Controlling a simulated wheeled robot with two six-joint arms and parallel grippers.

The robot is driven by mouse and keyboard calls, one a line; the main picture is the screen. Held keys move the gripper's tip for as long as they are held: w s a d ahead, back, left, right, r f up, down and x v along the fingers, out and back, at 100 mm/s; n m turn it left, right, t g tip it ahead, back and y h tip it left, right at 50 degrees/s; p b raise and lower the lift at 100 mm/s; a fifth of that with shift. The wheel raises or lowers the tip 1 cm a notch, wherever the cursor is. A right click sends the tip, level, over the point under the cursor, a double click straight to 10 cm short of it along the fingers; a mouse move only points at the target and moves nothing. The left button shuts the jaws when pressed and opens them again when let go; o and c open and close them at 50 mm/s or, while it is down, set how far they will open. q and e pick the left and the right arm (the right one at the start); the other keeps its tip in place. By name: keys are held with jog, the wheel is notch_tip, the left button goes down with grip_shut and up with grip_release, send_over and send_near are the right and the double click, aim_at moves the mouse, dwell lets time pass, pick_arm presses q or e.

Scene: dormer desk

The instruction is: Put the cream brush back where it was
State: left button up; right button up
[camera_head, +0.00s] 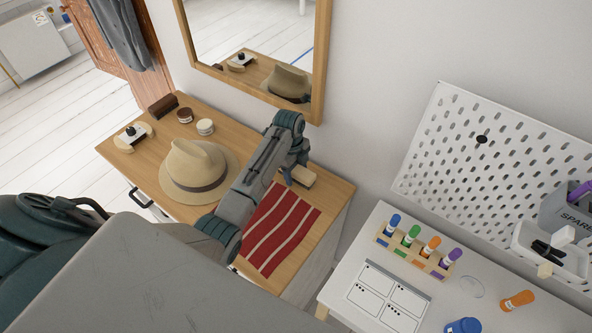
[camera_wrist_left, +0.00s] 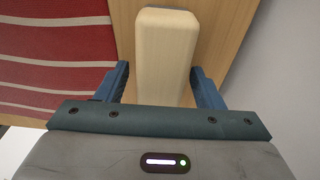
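The cream brush (camera_head: 303,176), a pale block with rounded corners, lies on the wooden dresser top (camera_head: 335,194) near the wall, behind the red striped cloth (camera_head: 283,229). It also shows in the left wrist view (camera_wrist_left: 165,55), where its near end lies between the fingers. My left gripper (camera_head: 291,177) is open over the brush. My right gripper is not in view.
A straw hat (camera_head: 196,168) sits left of my left arm. A mirror (camera_head: 255,45) hangs behind. A white desk (camera_head: 383,230) with markers stands right.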

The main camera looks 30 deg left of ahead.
pick_arm(q)
jog(key=r+b, duration=0.1)
jog(key=r, duration=0.2)
jog(key=a+r+b, duration=0.1)
jog(key=r, duration=0.2)
jog(key=r+b, duration=0.1)
jog(key=r, duration=0.2)
jog(key=shift+w+a+r, duration=0.15)
jog(key=shift+r, duration=0.25)
notch_tip(320, 180, up, 2)
jog(key=shift+a+r+p, duration=0.1)
jog(key=shift+r+p, duration=0.15)
jog(key=shift+p, duration=1)
jog(key=shift+f, duration=0.1)
